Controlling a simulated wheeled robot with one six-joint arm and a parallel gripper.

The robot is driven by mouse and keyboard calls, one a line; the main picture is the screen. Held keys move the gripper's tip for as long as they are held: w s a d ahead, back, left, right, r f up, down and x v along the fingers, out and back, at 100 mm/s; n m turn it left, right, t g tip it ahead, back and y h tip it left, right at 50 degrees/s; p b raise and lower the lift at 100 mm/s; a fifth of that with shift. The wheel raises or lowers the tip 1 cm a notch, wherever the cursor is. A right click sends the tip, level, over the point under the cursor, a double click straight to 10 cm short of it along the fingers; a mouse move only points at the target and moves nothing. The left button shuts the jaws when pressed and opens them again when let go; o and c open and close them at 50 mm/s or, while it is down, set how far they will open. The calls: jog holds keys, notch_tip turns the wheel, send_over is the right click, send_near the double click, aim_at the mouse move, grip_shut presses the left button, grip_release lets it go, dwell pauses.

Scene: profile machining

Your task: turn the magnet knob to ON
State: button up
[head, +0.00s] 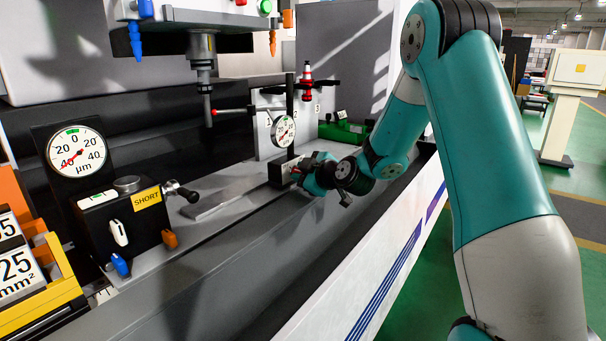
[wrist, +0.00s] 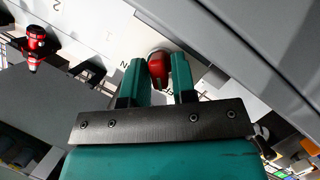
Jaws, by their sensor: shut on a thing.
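The magnet knob (wrist: 157,65) is red and rounded in the wrist view, and it sits between my two fingertips. My gripper (wrist: 158,76) is shut on it, one teal finger on each side. In the head view my gripper (head: 298,171) is at the right side of a black magnet base (head: 279,174), which carries a post with a dial gauge (head: 284,131). The arm's end hides the knob there. Part of a printed letter shows beside the left finger in the wrist view. The fingers cover much of the marking, so I cannot read the knob's setting.
A machine spindle with a probe (head: 206,100) hangs at the upper left. A black SHORT box (head: 125,222) with levers and a large dial (head: 76,151) stand at the left. A bare grey rail lies between.

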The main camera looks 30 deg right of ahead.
jog(key=m+g+y+b, duration=0.1)
jog(key=m, duration=0.1)
jog(key=shift+d+m, duration=0.1)
jog(key=shift+m, duration=0.2)
jog(key=m+g+y, duration=0.1)
jog(key=m+y, duration=0.1)
jog(key=m, duration=0.1)
jog(key=shift+w+d+r, duration=0.1)
jog(key=shift+d, duration=0.05)
jog(key=m+y, duration=0.2)
jog(key=m, duration=0.1)
jog(key=shift+d+g, duration=0.1)
jog(key=shift+g, duration=0.2)
jog(key=shift+d+m+y+p, duration=0.1)
jog(key=shift+m+y+p, duration=0.25)
jog(key=shift+m+y, duration=0.7)
jog(key=o, duration=0.7)
jog(key=shift+o, duration=0.2)
jog(key=b+v, duration=0.1)
jog(key=v, duration=1.6)
jog(key=shift+d+b, duration=0.2)
jog(key=shift+b, duration=0.15)
